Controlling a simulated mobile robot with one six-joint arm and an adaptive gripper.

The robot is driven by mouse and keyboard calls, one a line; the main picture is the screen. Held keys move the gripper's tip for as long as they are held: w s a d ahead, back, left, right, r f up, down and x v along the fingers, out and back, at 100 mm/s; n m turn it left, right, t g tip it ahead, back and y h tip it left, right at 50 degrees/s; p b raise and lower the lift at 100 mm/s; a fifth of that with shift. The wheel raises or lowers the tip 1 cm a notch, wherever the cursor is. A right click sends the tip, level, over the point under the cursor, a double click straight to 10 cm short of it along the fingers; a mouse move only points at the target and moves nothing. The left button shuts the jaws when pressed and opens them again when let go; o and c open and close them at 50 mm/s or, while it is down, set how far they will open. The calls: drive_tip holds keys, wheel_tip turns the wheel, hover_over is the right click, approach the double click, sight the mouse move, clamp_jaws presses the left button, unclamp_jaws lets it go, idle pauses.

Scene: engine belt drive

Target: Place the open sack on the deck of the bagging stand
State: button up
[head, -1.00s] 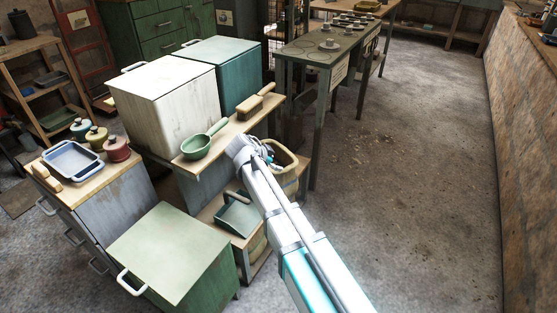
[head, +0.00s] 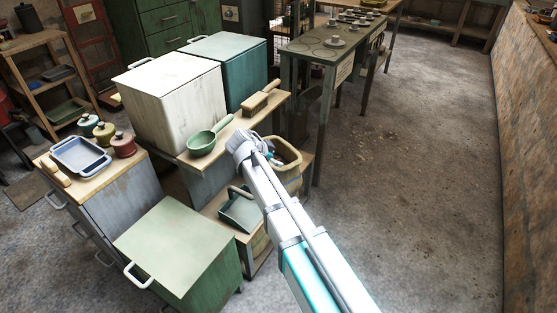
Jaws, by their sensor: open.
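A tan, open-topped container with a pale rim (head: 292,180), which looks like the open sack, stands beside the low wooden stand. My arm hides its left part. My gripper (head: 271,157) is at the far end of my white arm, at the container's near left rim. It is open, but its fingers are small and mostly hidden by the wrist. I cannot tell whether they touch the rim. A wooden stand, possibly the bagging stand, has an upper shelf (head: 236,127) with a green scoop (head: 203,143) and a brush (head: 262,101). A dark dustpan (head: 240,208) sits on its lower level.
White (head: 172,95) and teal (head: 233,70) bins stand behind the shelf. A green chest (head: 180,245) and a cabinet with a blue tray (head: 80,156) are at left. A long workbench (head: 325,50) stands behind. The floor at right is clear.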

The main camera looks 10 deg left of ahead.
drive_tip(key=shift+d, duration=0.1)
drive_tip(key=s+d+f+n+g+y, duration=0.1)
drive_tip(key=s+d+n+g, duration=0.1)
drive_tip(key=s+d, duration=0.4)
drive_tip(key=s+d+f+n+g+y, duration=0.2)
drive_tip(key=s+d+n, duration=0.3)
drive_tip(key=d, duration=1.1)
drive_tip(key=s+d+f+n+g+y, duration=0.2)
drive_tip(key=s+d, duration=0.5)
drive_tip(key=d, duration=0.4)
drive_tip(key=shift+d+f+n+g, duration=0.15)
drive_tip(key=shift+d+n+g, duration=0.1)
drive_tip(key=shift+n+g, duration=0.45)
wheel_tip(320, 180, up, 37)
drive_tip(key=p, duration=3.6)
drive_tip(key=shift+f+p, duration=0.15)
drive_tip(key=shift+p, duration=0.25)
